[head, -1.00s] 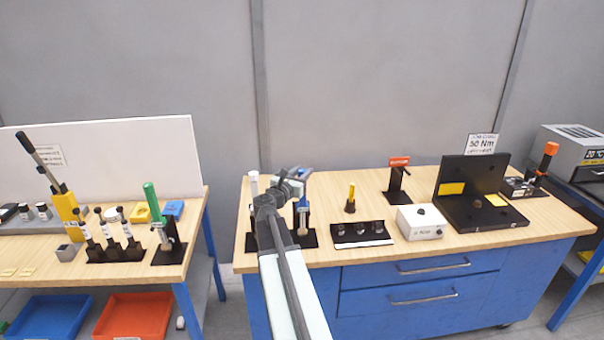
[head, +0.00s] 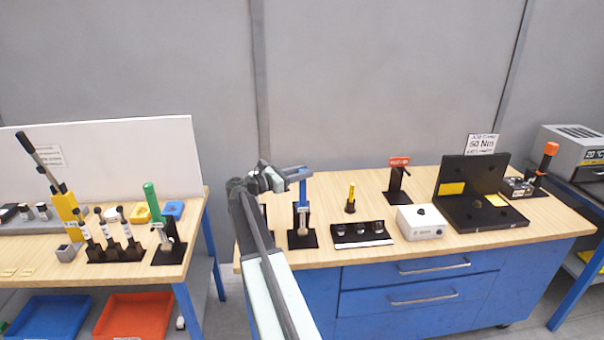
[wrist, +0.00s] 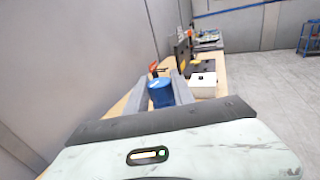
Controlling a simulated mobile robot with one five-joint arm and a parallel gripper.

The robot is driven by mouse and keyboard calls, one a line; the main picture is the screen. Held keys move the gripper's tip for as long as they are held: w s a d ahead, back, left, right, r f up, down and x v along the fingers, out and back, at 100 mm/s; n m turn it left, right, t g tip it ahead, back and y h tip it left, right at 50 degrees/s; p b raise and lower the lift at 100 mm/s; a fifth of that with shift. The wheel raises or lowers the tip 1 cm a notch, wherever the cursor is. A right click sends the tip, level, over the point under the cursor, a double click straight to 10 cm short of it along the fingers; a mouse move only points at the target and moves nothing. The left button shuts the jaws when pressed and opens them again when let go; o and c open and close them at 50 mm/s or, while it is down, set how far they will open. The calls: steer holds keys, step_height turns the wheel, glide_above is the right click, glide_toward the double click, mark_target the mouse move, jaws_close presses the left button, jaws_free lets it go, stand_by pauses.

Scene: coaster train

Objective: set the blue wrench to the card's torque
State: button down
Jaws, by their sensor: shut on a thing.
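The blue wrench (head: 302,193) stands upright in a black stand (head: 301,239) at the left end of the right bench. My gripper (head: 297,174) reaches it from the left and is shut on its blue top. In the wrist view the round blue handle end (wrist: 161,92) sits between the fingers of my gripper (wrist: 166,88). The card (head: 481,144) at the back of the bench shows 50 Nm; its smaller lines are hard to read. The wrench's own scale cannot be read.
A yellow-handled tool (head: 350,199), a black socket rack (head: 361,235), a white box with a black knob (head: 421,221), a red-topped stand (head: 398,178) and a black fixture (head: 470,208) stand to the right. The left bench (head: 130,268) holds several tools, including a green-handled one (head: 153,203).

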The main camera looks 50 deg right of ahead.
stand_by(0.3)
steer(key=c, duration=1.1)
jaws_free()
steer(key=shift+r, duration=0.2)
steer(key=r+p, duration=0.2)
steer(key=p, duration=0.1)
steer(key=r+p, duration=0.1)
steer(key=r, duration=0.1)
steer(key=shift+s+a+r+p, duration=0.1)
steer(key=shift+s+a+p, duration=0.05)
steer(key=shift+s+p, duration=0.15)
steer(key=s+a, duration=0.3)
steer(key=s, duration=0.1)
steer(key=s+a, duration=0.7)
steer(key=shift+s+r, duration=0.2)
steer(key=shift+s, duration=0.1)
